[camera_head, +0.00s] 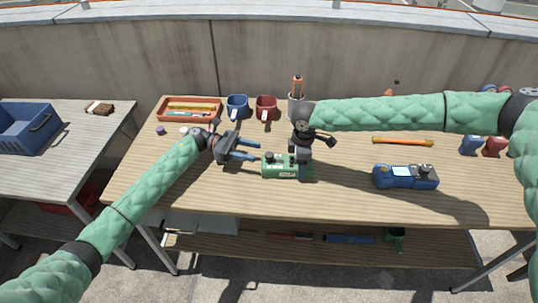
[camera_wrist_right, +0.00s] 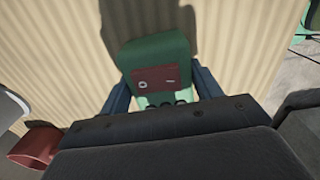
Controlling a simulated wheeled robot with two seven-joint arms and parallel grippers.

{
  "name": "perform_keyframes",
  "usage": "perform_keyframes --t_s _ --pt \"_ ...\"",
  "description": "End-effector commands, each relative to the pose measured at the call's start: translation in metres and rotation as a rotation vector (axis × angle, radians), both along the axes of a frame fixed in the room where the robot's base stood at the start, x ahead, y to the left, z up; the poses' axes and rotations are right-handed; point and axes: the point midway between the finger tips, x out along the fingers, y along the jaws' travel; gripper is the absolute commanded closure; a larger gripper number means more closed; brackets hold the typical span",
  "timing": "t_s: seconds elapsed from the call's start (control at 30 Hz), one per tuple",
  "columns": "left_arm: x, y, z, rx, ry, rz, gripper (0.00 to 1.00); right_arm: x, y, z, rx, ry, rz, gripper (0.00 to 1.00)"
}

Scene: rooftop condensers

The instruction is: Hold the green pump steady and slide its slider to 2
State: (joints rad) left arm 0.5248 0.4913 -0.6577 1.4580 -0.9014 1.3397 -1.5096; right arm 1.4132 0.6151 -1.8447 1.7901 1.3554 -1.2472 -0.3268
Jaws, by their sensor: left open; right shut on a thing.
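The green pump (camera_head: 280,168) lies on the wooden table in the middle of the head view. My right gripper (camera_head: 305,165) comes down over its right end and is shut on it. In the right wrist view the pump (camera_wrist_right: 150,52) sits between the two blue fingers, with a reddish-brown panel (camera_wrist_right: 165,76) bearing small white marks. My left gripper (camera_head: 254,151) is open just left of the pump, its fingers pointing at the pump's left end. I cannot tell whether they touch it. The slider and its setting are too small to read.
A blue device (camera_head: 405,177) lies to the right, with an orange-handled tool (camera_head: 403,141) behind it. The table front is clear.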

Motion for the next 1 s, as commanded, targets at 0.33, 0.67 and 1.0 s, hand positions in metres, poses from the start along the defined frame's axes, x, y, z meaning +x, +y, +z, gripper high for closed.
perform_keyframes --t_s 0.33,0.67,1.0 --pt "-0.015 -0.051 0.001 0.001 -0.001 -0.002 0.54 0.0 0.0 0.0 0.0 -0.001 0.0 0.79" --pt "-0.018 -0.064 0.0 0.001 0.001 0.0 0.54 0.0 0.0 0.001 0.001 -0.001 0.0 0.79" --pt "-0.018 -0.064 0.0 0.001 0.001 0.0 0.87 0.0 0.0 0.001 0.001 -0.001 0.0 0.79"
